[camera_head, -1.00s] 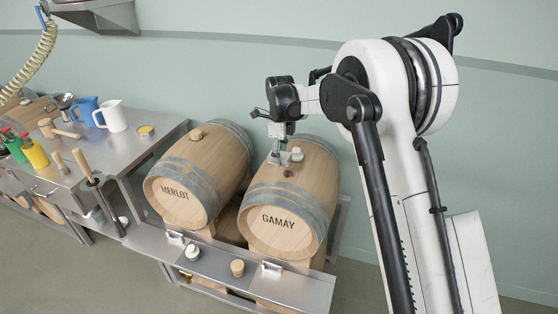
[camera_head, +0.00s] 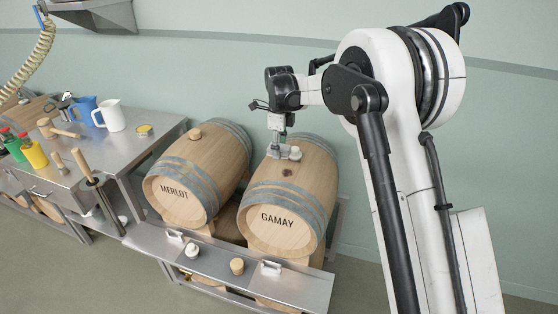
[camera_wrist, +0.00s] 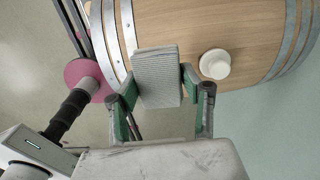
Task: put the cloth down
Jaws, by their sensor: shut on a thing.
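My gripper (camera_wrist: 164,92) is shut on the cloth (camera_wrist: 157,76), a grey ribbed, folded pad between its two green-lined fingers. In the head view the gripper (camera_head: 277,146) is over the top of the GAMAY barrel (camera_head: 285,218), beside a pale bung (camera_head: 295,153). The bung also shows in the wrist view (camera_wrist: 214,64), just right of the cloth. A dark bunghole (camera_head: 287,172) shows on the barrel in the head view. I cannot tell whether the cloth touches the wood.
The MERLOT barrel (camera_head: 190,175) lies to the left with a wooden bung (camera_head: 195,134) on top. A steel shelf (camera_head: 220,262) in front holds a white bung (camera_head: 192,251) and a wooden bung (camera_head: 237,267). A steel bench (camera_head: 135,155) at left carries jugs, bottles and mallets.

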